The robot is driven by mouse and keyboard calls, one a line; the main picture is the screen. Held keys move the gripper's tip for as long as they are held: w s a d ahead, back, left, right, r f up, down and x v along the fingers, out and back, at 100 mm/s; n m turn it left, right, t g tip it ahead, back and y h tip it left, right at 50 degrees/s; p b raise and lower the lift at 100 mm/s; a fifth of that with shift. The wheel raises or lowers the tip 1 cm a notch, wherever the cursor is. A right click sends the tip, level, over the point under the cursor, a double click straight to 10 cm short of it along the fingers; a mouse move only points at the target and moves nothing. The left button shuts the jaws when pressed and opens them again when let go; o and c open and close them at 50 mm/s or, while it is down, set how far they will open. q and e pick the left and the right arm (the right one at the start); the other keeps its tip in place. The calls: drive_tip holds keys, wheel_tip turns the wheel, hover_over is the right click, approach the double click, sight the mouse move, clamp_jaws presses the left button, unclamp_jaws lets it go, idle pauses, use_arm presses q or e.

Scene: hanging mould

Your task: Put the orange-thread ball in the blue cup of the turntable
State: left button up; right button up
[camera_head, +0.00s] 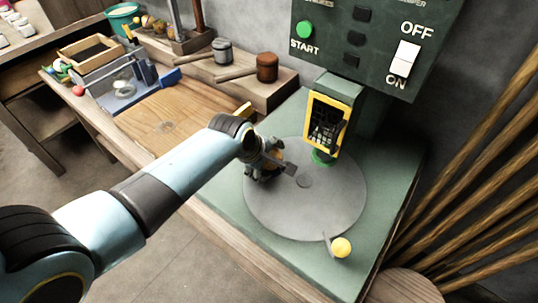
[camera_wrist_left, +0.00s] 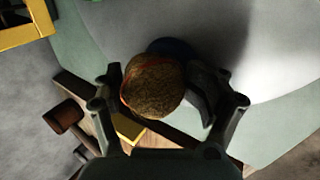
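The orange-thread ball (camera_wrist_left: 152,85) is brown with an orange line and sits between the fingers of my left gripper (camera_wrist_left: 158,88) in the wrist view. Both fingers appear to touch its sides. The dark blue cup (camera_wrist_left: 170,46) shows partly behind the ball; I cannot tell whether the ball is above it or inside it. In the head view my left gripper (camera_head: 279,172) is low over the left part of the grey turntable (camera_head: 300,215) and hides the blue cup. My right gripper is not in view.
A green cup (camera_head: 322,157) stands at the turntable's back, under a yellow-framed window (camera_head: 326,124). A lever with a yellow knob (camera_head: 341,247) is at the front edge. A control panel (camera_head: 375,35) hangs behind. Wooden poles (camera_head: 490,160) lean at the right.

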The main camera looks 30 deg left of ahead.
use_arm(q)
drive_tip(key=o, duration=0.3)
drive_tip(key=shift+d+f, duration=0.1)
drive_tip(key=shift+r, duration=0.2)
drive_tip(key=v, duration=1.2)
